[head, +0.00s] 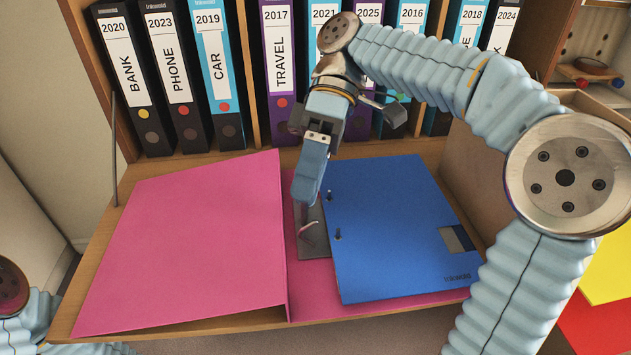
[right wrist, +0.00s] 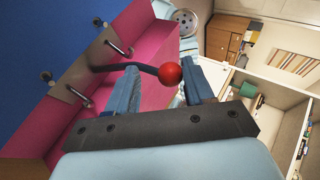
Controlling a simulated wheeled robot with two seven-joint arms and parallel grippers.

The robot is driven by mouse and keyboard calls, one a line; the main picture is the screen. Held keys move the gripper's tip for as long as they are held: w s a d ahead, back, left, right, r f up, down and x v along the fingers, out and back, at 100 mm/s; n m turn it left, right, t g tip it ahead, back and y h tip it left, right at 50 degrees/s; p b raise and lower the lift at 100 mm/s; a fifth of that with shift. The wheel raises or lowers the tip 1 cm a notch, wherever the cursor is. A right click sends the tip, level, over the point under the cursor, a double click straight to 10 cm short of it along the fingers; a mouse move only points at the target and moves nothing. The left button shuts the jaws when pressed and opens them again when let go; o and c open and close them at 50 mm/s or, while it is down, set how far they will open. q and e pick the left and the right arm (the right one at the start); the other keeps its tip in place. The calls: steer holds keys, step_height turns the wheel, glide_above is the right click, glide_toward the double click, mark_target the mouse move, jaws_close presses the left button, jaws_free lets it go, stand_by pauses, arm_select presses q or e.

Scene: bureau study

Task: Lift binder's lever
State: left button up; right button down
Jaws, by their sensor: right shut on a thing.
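The pink binder (head: 190,245) lies open on the wooden desk board. A blue folder (head: 385,225) lies on its right half, with two metal pins through its holes. The grey ring plate (head: 312,240) shows beside the folder. In the right wrist view, the plate (right wrist: 88,75) bears curved metal arches, which appear apart from the pins. The binder's lever is a dark rod with a red ball (right wrist: 169,74). My right gripper (head: 306,190) is shut on the lever, its ball between the fingers in the wrist view (right wrist: 172,82). In the head view the gripper hides the ball.
Upright labelled binders (head: 170,75) stand in a row close behind the desk board. Wooden dividers separate them. Yellow and red sheets (head: 605,270) lie at the right edge. A shelf with small coloured items (head: 590,70) is at the upper right.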

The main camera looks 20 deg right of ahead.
steer(key=shift+w+d+f, duration=0.1)
steer(key=shift+w+f, duration=0.1)
steer(key=shift+f, duration=0.05)
stand_by(0.3)
steer(key=shift+c, duration=2.2)
jaws_free()
steer(key=shift+r, duration=0.1)
steer(key=shift+r, duration=0.1)
